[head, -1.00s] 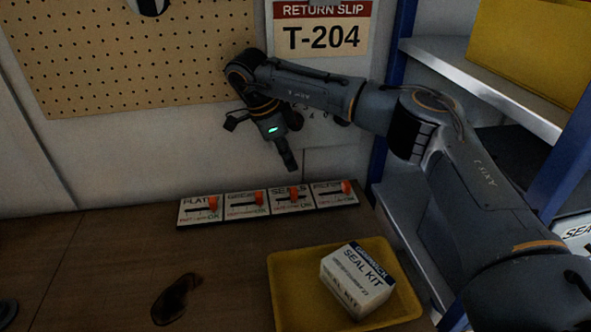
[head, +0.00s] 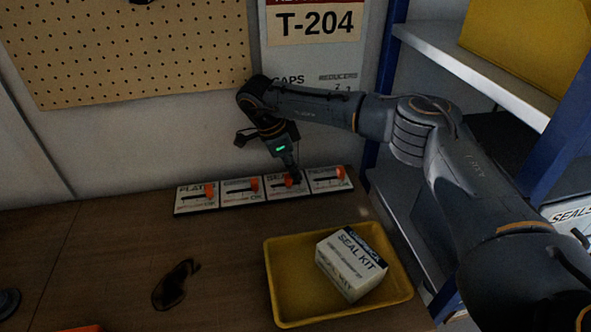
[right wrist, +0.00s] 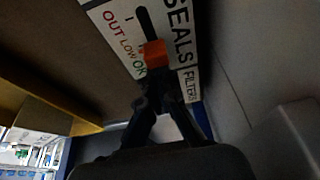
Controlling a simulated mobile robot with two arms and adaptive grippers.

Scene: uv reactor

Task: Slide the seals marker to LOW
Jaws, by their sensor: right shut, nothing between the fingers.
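The seals panel (head: 273,192) is the third of the slider cards in a row at the back of the bench. Its orange marker (head: 287,182) is at the OK end of its slot, at the right in the head view. In the right wrist view the orange marker (right wrist: 154,53) sits by OK, past LOW. My right gripper (head: 296,178) is shut and empty, its tip down at the right side of the marker. In the right wrist view the fingertips (right wrist: 156,82) are beside the marker; I cannot tell whether they touch it. My left gripper is out of view.
The neighbouring cards have their own orange markers: the filters marker (head: 340,173) is close on the right, another (head: 254,184) on the left. A yellow tray (head: 276,300) with a seal kit box (head: 350,264) stands in front. A blue-framed shelf is at right.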

